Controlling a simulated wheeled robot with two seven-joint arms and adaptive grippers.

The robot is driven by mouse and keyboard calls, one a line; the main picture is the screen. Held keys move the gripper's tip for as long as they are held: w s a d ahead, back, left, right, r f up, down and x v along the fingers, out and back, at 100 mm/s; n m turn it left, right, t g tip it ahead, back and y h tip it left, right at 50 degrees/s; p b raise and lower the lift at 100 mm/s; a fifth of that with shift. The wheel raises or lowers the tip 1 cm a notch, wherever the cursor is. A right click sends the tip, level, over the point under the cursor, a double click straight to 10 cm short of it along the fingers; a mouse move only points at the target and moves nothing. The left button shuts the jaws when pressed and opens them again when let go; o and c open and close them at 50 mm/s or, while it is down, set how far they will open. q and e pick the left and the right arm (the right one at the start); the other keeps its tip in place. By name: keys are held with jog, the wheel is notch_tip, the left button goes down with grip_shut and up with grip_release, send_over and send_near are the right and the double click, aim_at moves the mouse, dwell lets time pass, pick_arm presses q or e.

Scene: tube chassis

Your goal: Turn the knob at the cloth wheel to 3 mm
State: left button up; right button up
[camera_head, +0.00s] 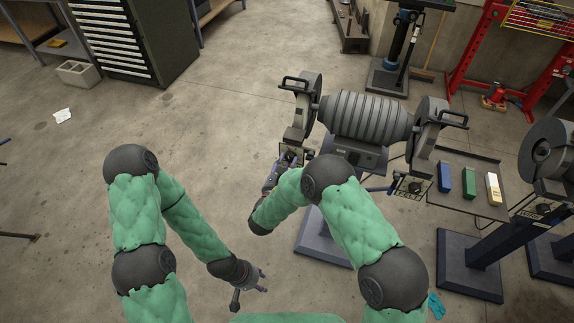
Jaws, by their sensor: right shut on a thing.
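A grey bench grinder (366,117) with a ribbed body stands at the centre, with a wheel housing at each end. A small dial plate with a knob (413,187) shows below the right-hand wheel. A similar control (291,156) sits below the left-hand wheel (307,101). My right gripper (286,164) is at that left control and is shut on its knob, which it mostly hides. The dial reading is too small to tell. I cannot tell which wheel is the cloth one. My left gripper (262,281) hangs low over the floor, open and empty, away from the grinder.
A side tray (465,205) right of the grinder holds blue, green and pale yellow blocks (493,188). Another grinder (549,150) stands at the far right. A drawer cabinet (130,38) is at the back left. The floor left of the grinder is mostly clear.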

jog(key=n, duration=0.1)
jog(key=r+n, duration=0.1)
jog(key=n, duration=0.1)
jog(key=shift+w+r, duration=0.15)
jog(key=shift+w, duration=0.15)
jog(key=shift+a+n, duration=0.15)
jog(key=shift+n, duration=1.75)
jog(key=o, duration=1.1)
jog(key=shift+a, duration=0.15)
jog(key=shift+s+f, duration=0.1)
jog(key=shift+f, duration=0.2)
jog(key=shift+s+f, duration=0.1)
jog(key=shift+f, duration=0.05)
jog(key=v, duration=0.7)
jog(key=shift+s, duration=0.15)
